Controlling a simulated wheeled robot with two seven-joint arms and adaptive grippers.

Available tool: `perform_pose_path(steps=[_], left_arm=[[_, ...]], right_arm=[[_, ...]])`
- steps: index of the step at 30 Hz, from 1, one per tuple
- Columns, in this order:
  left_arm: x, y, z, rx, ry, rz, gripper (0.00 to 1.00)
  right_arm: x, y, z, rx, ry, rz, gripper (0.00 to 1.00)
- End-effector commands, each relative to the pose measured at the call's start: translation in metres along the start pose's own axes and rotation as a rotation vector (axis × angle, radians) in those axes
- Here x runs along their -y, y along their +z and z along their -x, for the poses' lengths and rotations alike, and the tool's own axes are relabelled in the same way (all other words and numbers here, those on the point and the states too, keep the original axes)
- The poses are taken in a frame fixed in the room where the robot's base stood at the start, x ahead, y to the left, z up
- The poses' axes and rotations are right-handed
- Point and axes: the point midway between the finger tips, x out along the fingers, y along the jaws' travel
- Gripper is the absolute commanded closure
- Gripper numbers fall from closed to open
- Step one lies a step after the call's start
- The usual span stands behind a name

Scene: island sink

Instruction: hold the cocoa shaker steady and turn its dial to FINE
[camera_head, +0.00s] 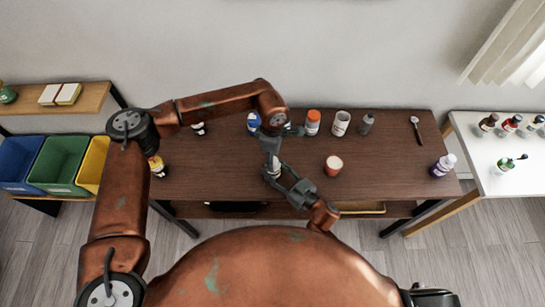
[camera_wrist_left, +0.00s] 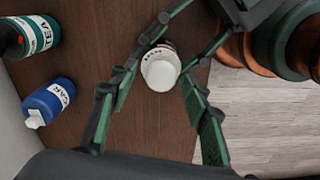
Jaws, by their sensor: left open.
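The shaker with a white top and a darker labelled body (camera_wrist_left: 160,68) stands upright in the left wrist view; in the head view (camera_head: 272,163) it is small and partly covered by my grippers. I cannot read its label or any dial mark. My right gripper (camera_head: 275,175) comes in from the lower right with its fingers on both sides of the shaker body, seemingly closed on it. My left gripper (camera_wrist_left: 158,120) is above, open, its fingers spread with the white top between and beyond their tips, apart from it.
A blue bottle (camera_wrist_left: 48,102) and a green tea container (camera_wrist_left: 28,36) stand beside the shaker. The right part of the table (camera_head: 390,165) is mostly clear.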

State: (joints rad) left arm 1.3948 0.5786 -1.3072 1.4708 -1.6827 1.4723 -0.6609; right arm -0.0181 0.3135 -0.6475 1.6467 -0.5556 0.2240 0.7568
Motion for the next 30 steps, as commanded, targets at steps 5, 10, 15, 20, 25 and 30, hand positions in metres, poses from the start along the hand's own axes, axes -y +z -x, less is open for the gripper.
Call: perform_pose_path(steps=[5, 10, 15, 20, 25, 30], left_arm=[[0.000, 0.000, 0.001, 0.000, 0.000, 0.000, 0.57], [-0.001, 0.000, 0.013, 0.000, 0.002, 0.000, 0.57], [-0.001, -0.001, 0.045, -0.001, 0.004, 0.001, 0.57], [-0.001, 0.000, 0.079, 0.000, 0.004, 0.000, 0.57], [-0.001, 0.000, 0.106, 0.000, 0.002, 0.001, 0.57], [0.000, 0.000, 0.118, 0.000, 0.000, 0.000, 0.57]], right_arm=[[0.000, 0.000, 0.000, 0.000, 0.001, 0.000, 0.87], [-0.001, 0.000, 0.000, 0.000, 0.001, 0.000, 0.87], [-0.001, 0.000, 0.000, 0.000, 0.001, 0.000, 0.87], [-0.001, 0.000, 0.000, 0.000, 0.001, 0.000, 0.87], [-0.001, 0.000, 0.000, 0.000, 0.001, 0.000, 0.87], [-0.001, 0.000, 0.000, 0.000, 0.001, 0.000, 0.87]])
